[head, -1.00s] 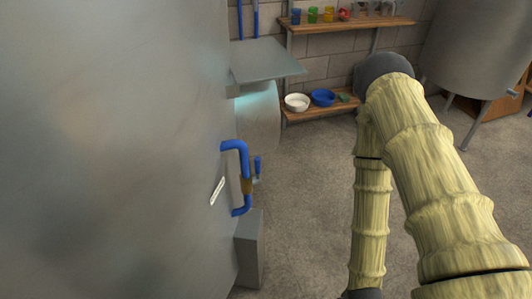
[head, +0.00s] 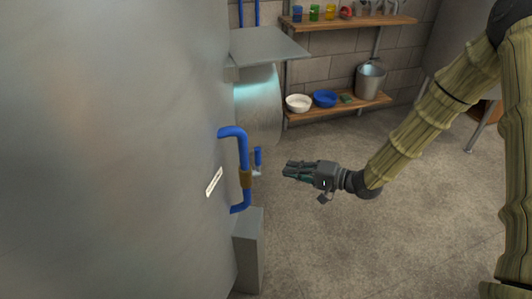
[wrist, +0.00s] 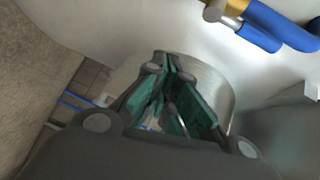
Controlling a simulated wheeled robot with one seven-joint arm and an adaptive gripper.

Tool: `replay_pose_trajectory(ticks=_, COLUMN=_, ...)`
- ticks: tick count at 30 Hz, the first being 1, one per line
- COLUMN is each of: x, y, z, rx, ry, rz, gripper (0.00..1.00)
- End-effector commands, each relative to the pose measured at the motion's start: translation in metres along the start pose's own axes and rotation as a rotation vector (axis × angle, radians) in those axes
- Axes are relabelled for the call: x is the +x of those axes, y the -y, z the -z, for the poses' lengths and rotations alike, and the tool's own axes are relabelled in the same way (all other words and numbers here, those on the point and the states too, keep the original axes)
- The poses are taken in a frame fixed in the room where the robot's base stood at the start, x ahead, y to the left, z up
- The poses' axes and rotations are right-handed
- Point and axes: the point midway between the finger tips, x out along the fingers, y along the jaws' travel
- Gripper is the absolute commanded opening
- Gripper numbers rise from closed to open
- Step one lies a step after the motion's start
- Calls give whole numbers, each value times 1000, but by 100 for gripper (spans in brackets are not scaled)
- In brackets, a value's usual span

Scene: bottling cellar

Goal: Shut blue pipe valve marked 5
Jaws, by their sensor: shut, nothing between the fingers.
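A blue pipe (head: 244,150) bends out of the large grey tank and back in, with a brass valve body (head: 246,179) on its vertical run. The valve's short blue lever (head: 257,157) stands upright on a pale stem, roughly along the pipe. A small white plate (head: 214,182) sits on the tank beside it; its marking is too small to read. My gripper (head: 287,170) is shut and empty, pointing left, a short way right of the lever and apart from it. In the wrist view my gripper (wrist: 165,62) shows closed fingers, with the blue-handled valve (wrist: 262,35) at upper right.
The grey tank wall (head: 110,150) fills the left. A grey box (head: 249,250) stands below the pipe, and a flat metal plate (head: 268,45) juts out above. Shelves (head: 350,106) with bowls and a bucket stand behind. The floor under my gripper is clear.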

Motion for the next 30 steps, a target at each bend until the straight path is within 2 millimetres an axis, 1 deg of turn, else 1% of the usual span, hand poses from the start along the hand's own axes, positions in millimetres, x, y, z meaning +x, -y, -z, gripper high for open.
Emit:
replay_pose_trajectory(ticks=1, x=0, y=17, z=10, rx=7, ry=32, rz=55, gripper=0)
replay_pose_trajectory(ticks=3, x=-4, y=40, z=18, rx=27, ry=87, rz=111, gripper=0)
replay_pose_trajectory(ticks=6, x=-10, y=64, z=24, rx=49, ry=158, rz=163, gripper=0)
replay_pose_trajectory(ticks=10, x=-17, y=83, z=28, rx=68, ry=222, rz=194, gripper=0)
replay_pose_trajectory(ticks=12, x=-19, y=88, z=28, rx=73, ry=241, rz=201, gripper=0)
replay_pose_trajectory(ticks=15, x=-20, y=91, z=28, rx=76, ry=252, rz=203, gripper=0)
replay_pose_trajectory(ticks=24, x=-19, y=91, z=28, rx=77, ry=252, rz=202, gripper=0)
replay_pose_trajectory(ticks=28, x=-13, y=92, z=27, rx=78, ry=252, rz=202, gripper=0)
replay_pose_trajectory(ticks=30, x=-6, y=93, z=25, rx=78, ry=251, rz=201, gripper=0)
